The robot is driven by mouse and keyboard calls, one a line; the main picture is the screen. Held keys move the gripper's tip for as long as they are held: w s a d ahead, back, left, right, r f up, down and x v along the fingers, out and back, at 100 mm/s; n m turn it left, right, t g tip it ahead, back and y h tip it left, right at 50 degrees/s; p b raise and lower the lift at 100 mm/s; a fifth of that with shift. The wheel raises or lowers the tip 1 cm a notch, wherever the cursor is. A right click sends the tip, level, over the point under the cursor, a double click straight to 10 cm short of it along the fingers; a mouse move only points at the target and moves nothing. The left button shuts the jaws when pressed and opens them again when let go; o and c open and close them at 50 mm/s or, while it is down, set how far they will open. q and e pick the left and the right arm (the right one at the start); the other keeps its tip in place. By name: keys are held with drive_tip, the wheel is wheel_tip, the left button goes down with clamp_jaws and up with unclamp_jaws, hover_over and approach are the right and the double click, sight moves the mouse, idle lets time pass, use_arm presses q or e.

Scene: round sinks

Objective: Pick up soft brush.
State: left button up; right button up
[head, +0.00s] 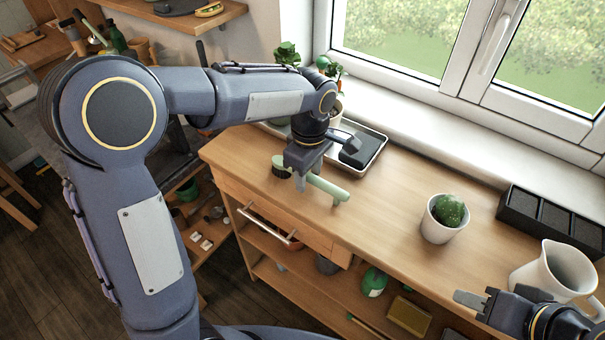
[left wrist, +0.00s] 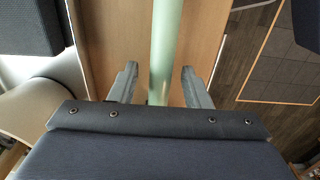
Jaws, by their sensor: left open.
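The soft brush has a pale green handle (head: 328,187) and dark bristles (head: 281,170). It is at the worktop near the drawer side. My left gripper (head: 316,178) is over the brush, pointing down. In the left wrist view, the green handle (left wrist: 162,45) runs between the two parted fingers of the left gripper (left wrist: 158,85), with a gap on each side. The bristles are out of that view. My right gripper (head: 472,302) is at the lower right, beside the white jug, away from the brush. Its finger gap is unclear.
A potted cactus (head: 440,226) stands mid-worktop. A dark divided box (head: 545,215) and a white jug (head: 540,283) are to the right. A tray (head: 376,148) and potted plants (head: 335,78) lie behind my left gripper. The window sill bounds the back.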

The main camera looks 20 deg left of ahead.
use_arm(q)
drive_tip(key=shift+f, duration=0.6)
clamp_jaws()
drive_tip(key=shift+r, duration=0.15)
drive_tip(key=shift+r, duration=0.65)
drive_tip(key=s+d+r+b, duration=0.1)
drive_tip(key=s+d+r, duration=0.2)
drive_tip(key=s+r, duration=0.8)
drive_tip(key=s, duration=0.2)
drive_tip(key=shift+s+d+r, duration=0.25)
drive_tip(key=shift+s+d, duration=0.05)
drive_tip(key=shift+s, duration=0.05)
